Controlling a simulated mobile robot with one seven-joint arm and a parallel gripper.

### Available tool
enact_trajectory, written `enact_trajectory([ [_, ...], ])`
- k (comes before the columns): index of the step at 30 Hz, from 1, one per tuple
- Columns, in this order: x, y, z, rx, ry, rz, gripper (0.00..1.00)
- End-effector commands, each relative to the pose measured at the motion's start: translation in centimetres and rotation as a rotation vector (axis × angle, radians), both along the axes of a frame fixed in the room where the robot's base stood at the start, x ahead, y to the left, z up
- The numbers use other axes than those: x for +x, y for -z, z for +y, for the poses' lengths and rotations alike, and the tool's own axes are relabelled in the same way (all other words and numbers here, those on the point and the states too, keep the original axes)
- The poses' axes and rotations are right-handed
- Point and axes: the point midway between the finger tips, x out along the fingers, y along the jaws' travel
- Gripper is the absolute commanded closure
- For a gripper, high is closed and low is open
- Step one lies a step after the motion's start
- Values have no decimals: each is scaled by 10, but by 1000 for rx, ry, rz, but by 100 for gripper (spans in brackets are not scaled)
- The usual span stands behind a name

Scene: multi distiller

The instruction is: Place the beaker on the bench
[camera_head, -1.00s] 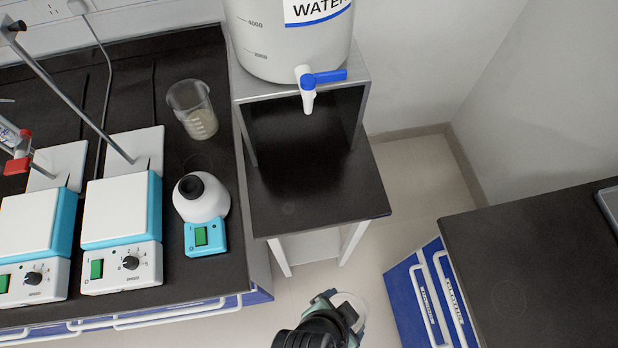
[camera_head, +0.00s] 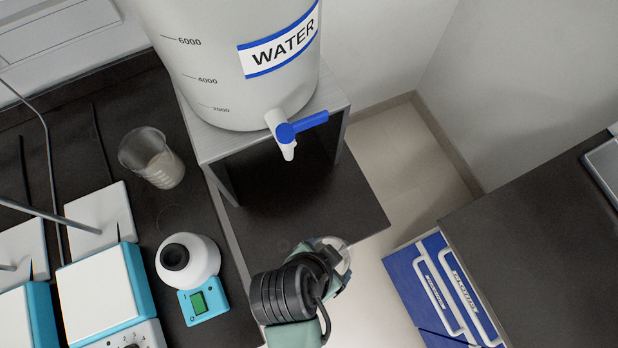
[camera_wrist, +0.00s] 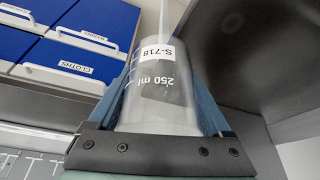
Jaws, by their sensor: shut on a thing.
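My gripper (camera_head: 328,258) is in front of the small stand under the water tank in the head view. In the wrist view it is shut on a clear beaker (camera_wrist: 150,110) marked "250 ml" and "S-718", with a finger on either side. In the head view the held beaker is mostly hidden by my wrist. The black bench (camera_head: 160,215) is at left. Another beaker (camera_head: 152,157) with pale contents stands on it.
A white water tank (camera_head: 235,60) with a blue-handled tap (camera_head: 295,130) stands on a raised shelf. The dark stand top (camera_head: 300,205) below is clear. A round white device (camera_head: 188,260) and hotplate stirrers (camera_head: 100,290) occupy the left bench. Blue drawers (camera_head: 440,285) are at right.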

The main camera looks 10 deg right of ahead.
Motion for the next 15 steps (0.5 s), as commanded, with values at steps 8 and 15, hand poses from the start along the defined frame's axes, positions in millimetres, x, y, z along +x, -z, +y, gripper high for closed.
enact_trajectory([
  [8,58,-4,19,0,-2,-4,76],
  [15,106,-3,35,1,-2,-3,76],
])
